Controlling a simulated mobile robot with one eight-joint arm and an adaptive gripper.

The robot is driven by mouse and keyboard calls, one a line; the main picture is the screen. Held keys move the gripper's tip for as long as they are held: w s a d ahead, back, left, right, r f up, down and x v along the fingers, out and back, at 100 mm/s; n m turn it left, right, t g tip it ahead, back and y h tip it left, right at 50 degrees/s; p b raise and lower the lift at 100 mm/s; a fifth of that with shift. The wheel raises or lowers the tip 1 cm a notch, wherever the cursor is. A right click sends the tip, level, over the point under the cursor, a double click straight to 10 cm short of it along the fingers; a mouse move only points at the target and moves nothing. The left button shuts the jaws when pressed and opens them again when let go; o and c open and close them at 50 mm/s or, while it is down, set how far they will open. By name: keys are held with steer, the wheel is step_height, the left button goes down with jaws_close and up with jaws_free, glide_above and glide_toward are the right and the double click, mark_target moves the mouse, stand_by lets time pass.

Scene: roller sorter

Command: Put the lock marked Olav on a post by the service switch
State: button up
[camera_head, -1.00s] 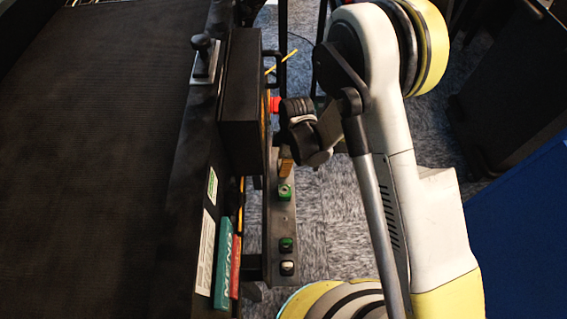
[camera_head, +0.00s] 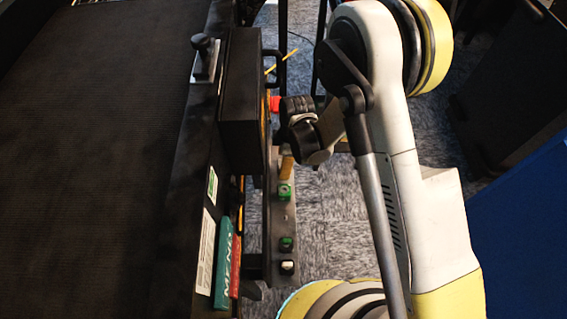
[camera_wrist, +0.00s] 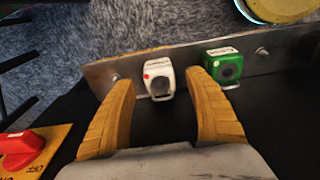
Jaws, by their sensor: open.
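A white lock (camera_wrist: 159,80) with a red dot and a dark face sits at the metal rail (camera_wrist: 286,57) in the wrist view. My gripper (camera_wrist: 163,77) is open, one orange finger on each side of this lock, with gaps visible. A green lock (camera_wrist: 224,66) sits on the rail to its right. The lock labels are too small to read. The red service switch (camera_wrist: 21,146) is at lower left and also shows in the head view (camera_head: 275,103). In the head view my gripper (camera_head: 287,166) is over the rail, hiding the white lock.
Bare post ends show on the rail, one (camera_wrist: 262,53) right of the green lock. A black box (camera_head: 240,100) and the conveyor belt (camera_head: 90,150) border the left.

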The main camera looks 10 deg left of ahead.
step_height(320, 180, up, 11)
steer(key=d, duration=0.1)
steer(key=shift+w+d+r, duration=0.15)
